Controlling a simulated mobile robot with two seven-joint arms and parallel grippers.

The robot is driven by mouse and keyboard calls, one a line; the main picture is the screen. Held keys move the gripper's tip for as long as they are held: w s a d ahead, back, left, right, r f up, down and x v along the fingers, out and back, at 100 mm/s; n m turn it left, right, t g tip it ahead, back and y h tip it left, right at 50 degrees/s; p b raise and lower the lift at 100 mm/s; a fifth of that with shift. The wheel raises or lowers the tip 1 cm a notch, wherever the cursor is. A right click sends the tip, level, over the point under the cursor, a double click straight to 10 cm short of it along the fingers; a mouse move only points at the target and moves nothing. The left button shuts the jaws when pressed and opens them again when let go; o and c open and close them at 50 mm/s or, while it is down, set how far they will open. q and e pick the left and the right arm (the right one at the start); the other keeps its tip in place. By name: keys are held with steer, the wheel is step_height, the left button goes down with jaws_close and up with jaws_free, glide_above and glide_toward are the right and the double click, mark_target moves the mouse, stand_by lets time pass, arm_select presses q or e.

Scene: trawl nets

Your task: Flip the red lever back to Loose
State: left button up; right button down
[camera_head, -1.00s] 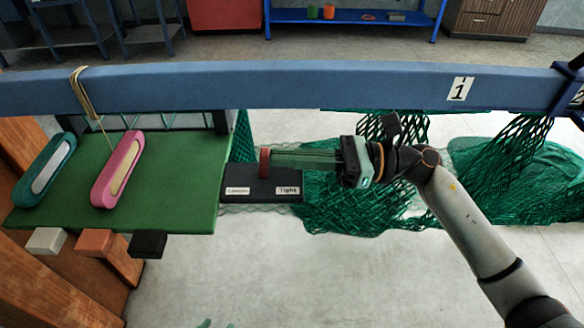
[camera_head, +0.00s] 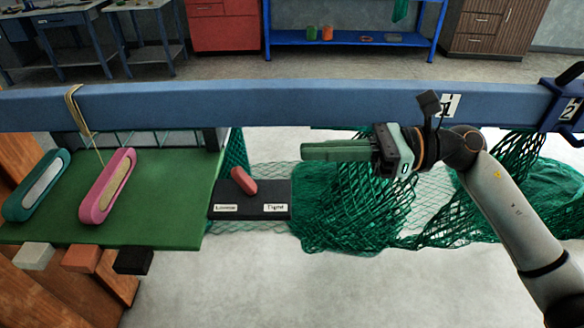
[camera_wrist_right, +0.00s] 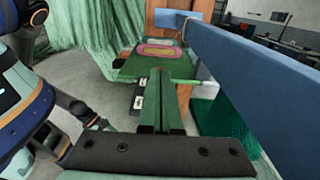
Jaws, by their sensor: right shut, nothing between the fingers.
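The red lever (camera_head: 244,181) sits on a black box (camera_head: 260,193) at the right edge of the green board. It leans left, towards the Loose label (camera_head: 226,208) and away from the Tight label (camera_head: 274,207). My right gripper (camera_head: 303,151) is shut and empty, its green fingers pointing left. In the head view it is up and to the right of the lever, clear of it.
A blue beam (camera_head: 300,106) runs across behind the box. The green board (camera_head: 160,190) carries a teal needle (camera_head: 37,185) and a pink needle (camera_head: 107,186). Green netting (camera_head: 345,205) hangs right of the box. The floor in front is clear.

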steer(key=d+r, duration=0.2)
steer(key=d, duration=0.1)
steer(key=d+r+b, duration=0.1)
steer(key=d, duration=0.1)
